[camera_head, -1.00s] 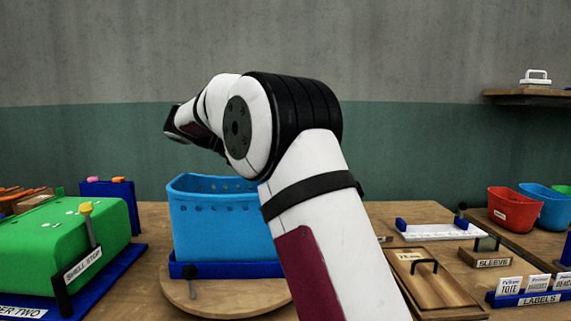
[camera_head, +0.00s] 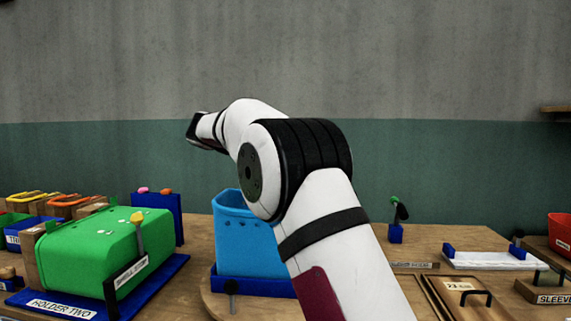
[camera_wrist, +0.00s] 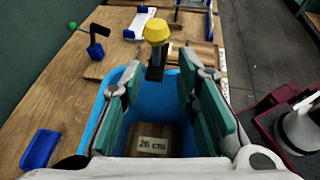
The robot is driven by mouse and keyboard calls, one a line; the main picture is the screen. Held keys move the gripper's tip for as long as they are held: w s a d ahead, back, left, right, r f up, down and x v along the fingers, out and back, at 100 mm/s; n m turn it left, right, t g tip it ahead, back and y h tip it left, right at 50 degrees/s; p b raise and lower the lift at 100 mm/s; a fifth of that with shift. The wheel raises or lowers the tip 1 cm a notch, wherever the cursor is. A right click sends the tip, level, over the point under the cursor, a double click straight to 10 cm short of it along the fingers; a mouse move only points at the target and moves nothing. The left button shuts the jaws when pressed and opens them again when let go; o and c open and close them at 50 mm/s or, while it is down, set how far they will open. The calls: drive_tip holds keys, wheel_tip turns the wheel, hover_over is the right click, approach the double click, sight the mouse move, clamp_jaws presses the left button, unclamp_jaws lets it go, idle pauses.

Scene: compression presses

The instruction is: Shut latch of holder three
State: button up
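A blue bin (camera_head: 246,240) sits in a blue holder (camera_head: 262,287) on a round wooden board. No label reading holder three is legible. In the wrist view, a lever with a yellow knob (camera_wrist: 157,32) and a black stem (camera_wrist: 155,66) stands at the bin's far end, just beyond and between my fingertips. My arm covers that side in the head view. My gripper (camera_wrist: 158,85) is open and empty above the blue bin, its teal-padded fingers apart on either side. I cannot tell whether a finger touches the lever.
A block labelled 26 cm (camera_wrist: 152,143) is inside the bin. A green shell (camera_head: 92,250) sits on holder two (camera_head: 60,305), left. A green-knobbed black lever on a blue base (camera_head: 396,234) stands to the right. A white tray (camera_head: 490,260) lies beyond.

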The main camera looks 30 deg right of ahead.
drive_tip(key=shift+v, duration=2.9)
